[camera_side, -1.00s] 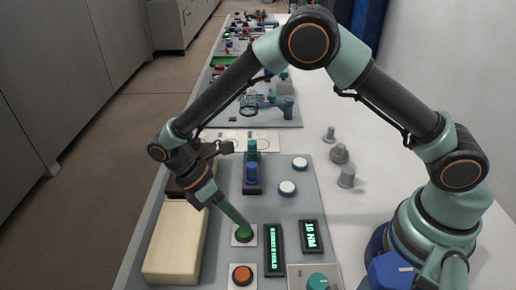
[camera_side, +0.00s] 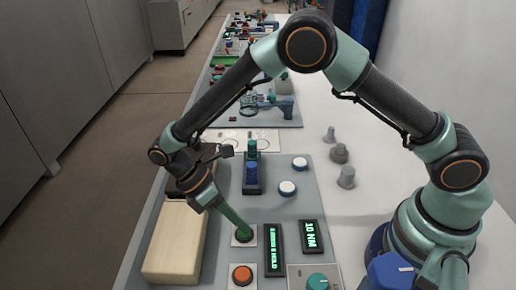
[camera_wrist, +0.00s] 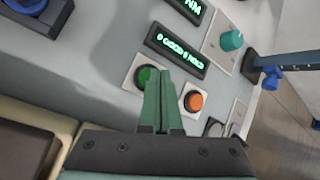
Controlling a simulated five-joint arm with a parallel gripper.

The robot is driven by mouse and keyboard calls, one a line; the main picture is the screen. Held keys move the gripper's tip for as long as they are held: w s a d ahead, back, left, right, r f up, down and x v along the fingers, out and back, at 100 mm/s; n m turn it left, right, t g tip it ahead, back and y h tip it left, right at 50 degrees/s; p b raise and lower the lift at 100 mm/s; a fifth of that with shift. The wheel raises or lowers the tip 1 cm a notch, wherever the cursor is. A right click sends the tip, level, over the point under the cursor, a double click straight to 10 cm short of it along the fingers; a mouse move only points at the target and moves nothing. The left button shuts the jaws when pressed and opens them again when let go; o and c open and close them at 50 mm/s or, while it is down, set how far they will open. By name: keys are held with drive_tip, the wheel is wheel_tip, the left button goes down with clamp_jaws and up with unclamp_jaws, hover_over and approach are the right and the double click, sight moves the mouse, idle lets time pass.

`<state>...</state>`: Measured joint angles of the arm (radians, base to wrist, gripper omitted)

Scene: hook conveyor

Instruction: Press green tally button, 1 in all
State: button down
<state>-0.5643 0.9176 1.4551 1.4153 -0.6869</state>
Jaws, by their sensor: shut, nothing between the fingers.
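The green button (camera_wrist: 146,78) sits on a pale square plate on the grey panel. In the side view the green button (camera_side: 243,236) is partly hidden under my fingertips. My gripper (camera_side: 242,229) is shut and empty, tilted down with its tips at the button. They look to be touching it or just above it; I cannot tell which. In the wrist view my gripper (camera_wrist: 166,75) covers the right part of the button. A lit display (camera_wrist: 176,49) beside it reads something like "0 GOOD 0 HOLD"; it also shows in the side view (camera_side: 274,250).
An orange button (camera_side: 242,275) is close by on its own plate. A second display (camera_side: 312,236) and a teal knob (camera_side: 318,282) are to the right. A pale wooden block (camera_side: 174,243) is to the left. White buttons (camera_side: 287,188) and a blue-green stack (camera_side: 252,178) stand behind.

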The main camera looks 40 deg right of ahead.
sight(240, 233)
drive_tip(key=shift+f, duration=0.5)
idle(0.8)
drive_tip(key=shift+r, duration=0.85)
drive_tip(key=shift+r, duration=2.5)
